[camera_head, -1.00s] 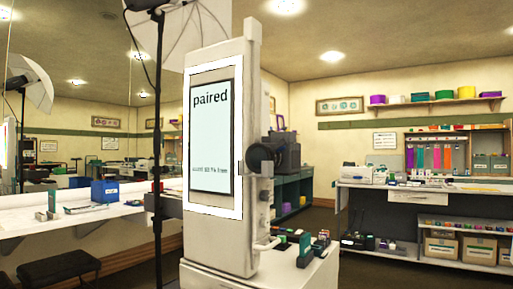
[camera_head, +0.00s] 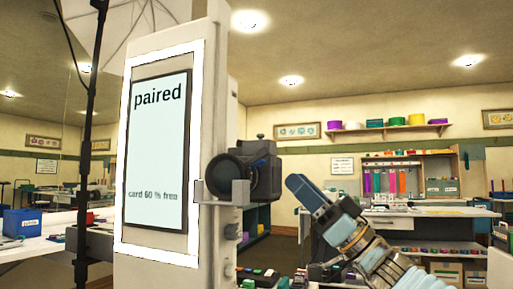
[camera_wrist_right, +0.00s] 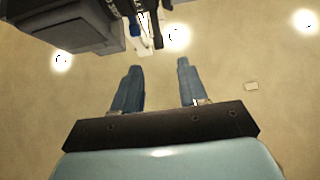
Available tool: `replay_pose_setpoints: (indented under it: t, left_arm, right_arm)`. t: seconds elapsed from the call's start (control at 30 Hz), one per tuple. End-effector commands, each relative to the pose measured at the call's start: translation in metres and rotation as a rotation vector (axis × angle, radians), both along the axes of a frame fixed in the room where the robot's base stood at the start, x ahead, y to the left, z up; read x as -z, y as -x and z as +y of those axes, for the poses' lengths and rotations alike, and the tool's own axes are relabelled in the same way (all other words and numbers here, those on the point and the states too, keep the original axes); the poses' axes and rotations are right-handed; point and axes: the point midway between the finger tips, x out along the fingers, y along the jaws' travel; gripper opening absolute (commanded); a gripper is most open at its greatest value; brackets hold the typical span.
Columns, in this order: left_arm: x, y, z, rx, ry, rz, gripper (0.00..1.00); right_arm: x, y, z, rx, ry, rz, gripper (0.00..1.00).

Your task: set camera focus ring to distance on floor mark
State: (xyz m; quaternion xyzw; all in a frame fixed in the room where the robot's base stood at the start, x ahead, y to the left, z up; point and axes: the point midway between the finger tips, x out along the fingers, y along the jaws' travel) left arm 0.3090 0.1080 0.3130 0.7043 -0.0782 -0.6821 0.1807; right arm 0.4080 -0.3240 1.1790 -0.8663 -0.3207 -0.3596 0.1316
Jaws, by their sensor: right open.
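The black camera (camera_head: 262,172) sits on a bracket at the right side of a tall white booth column, its round lens (camera_head: 226,176) facing left. Any marks on its focus ring are too small to read. My right gripper (camera_head: 300,188) is raised to the right of the camera, apart from it. In the right wrist view this gripper (camera_wrist_right: 157,68) shows two blue fingers spread apart with nothing between them. A dark boxy body at the upper left there (camera_wrist_right: 60,22) looks like the camera. No floor mark is visible. My left gripper is out of view.
The booth screen (camera_head: 157,155) reads "paired" and "card 60 % free". A black light stand (camera_head: 88,150) with a white umbrella stands left of it. Small items (camera_head: 258,275) lie low below the camera. A shelved workbench (camera_head: 430,212) is at the back right.

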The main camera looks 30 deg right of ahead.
Motion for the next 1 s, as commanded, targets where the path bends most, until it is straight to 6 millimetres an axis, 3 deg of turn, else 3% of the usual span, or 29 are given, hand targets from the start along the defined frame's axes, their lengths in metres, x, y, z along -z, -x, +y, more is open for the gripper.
replay_pose_setpoints:
  t: [0.2,0.4,0.87,1.0]
  left_arm:
    - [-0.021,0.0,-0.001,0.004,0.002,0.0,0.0]
    - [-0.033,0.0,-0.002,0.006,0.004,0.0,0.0]
    - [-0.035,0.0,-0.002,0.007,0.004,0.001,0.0]
    - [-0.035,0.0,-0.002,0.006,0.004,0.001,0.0]
  right_arm:
    - [-0.041,-0.029,0.024,-0.002,-0.001,0.0,0.43]
    - [-0.064,-0.049,0.04,-0.001,-0.002,0.001,0.43]
    - [-0.073,-0.057,0.047,0.001,-0.002,0.002,0.43]
    - [-0.073,-0.057,0.047,0.001,-0.002,0.002,0.23]
